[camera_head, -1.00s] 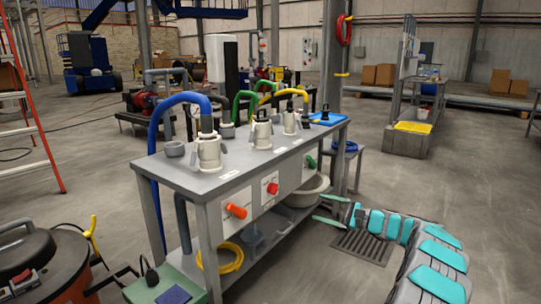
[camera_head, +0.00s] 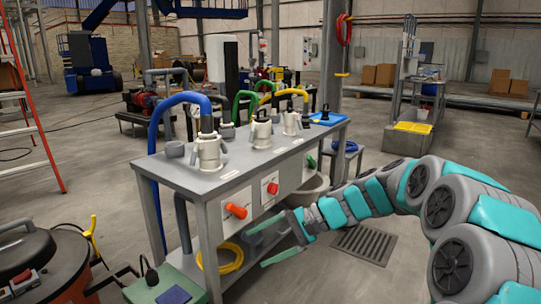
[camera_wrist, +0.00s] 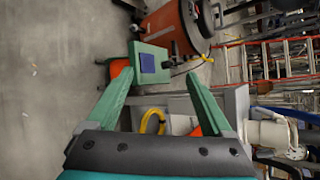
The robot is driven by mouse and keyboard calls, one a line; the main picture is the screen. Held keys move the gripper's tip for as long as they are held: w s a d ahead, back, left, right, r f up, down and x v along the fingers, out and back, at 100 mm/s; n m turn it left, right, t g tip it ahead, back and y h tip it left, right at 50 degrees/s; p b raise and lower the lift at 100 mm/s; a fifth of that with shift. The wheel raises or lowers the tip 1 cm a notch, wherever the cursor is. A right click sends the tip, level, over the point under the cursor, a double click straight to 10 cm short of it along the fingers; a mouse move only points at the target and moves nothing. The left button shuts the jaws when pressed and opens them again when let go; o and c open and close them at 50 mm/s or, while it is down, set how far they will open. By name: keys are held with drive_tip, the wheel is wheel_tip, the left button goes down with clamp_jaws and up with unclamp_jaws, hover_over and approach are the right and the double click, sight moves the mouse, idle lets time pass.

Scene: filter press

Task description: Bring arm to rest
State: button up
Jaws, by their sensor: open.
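In the wrist view the open fingers (camera_wrist: 158,100) point toward a green box with a blue patch (camera_wrist: 148,62) and an orange-red drum-like machine (camera_wrist: 172,28). My arm, grey with teal pads, reaches in from the right edge of the head view.
The bench carries a white fitting (camera_head: 208,150) with a blue hose, more fittings, and orange (camera_head: 236,211) and red knobs on its front. A yellow hose coil (camera_head: 229,258) lies on its lower shelf.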

drive_tip(key=s+d+f+n+g+h, duration=0.1)
drive_tip(key=s+d+f+n+h, duration=0.15)
drive_tip(key=s, duration=0.55)
drive_tip(key=s+d+f+n+h, duration=0.1)
drive_tip(key=s+d+h, duration=0.15)
drive_tip(key=s, duration=0.65)
drive_tip(key=s+d+f+n+g+h, duration=0.1)
drive_tip(key=s+d+f+h, duration=0.15)
drive_tip(key=s, duration=0.55)
drive_tip(key=s+d+f+n+h, duration=0.1)
drive_tip(key=s+d+h, duration=0.3)
drive_tip(key=s+d, duration=0.5)
drive_tip(key=shift+s+f+n, duration=0.35)
drive_tip(key=shift+s+f, duration=0.2)
drive_tip(key=shift+s, duration=0.15)
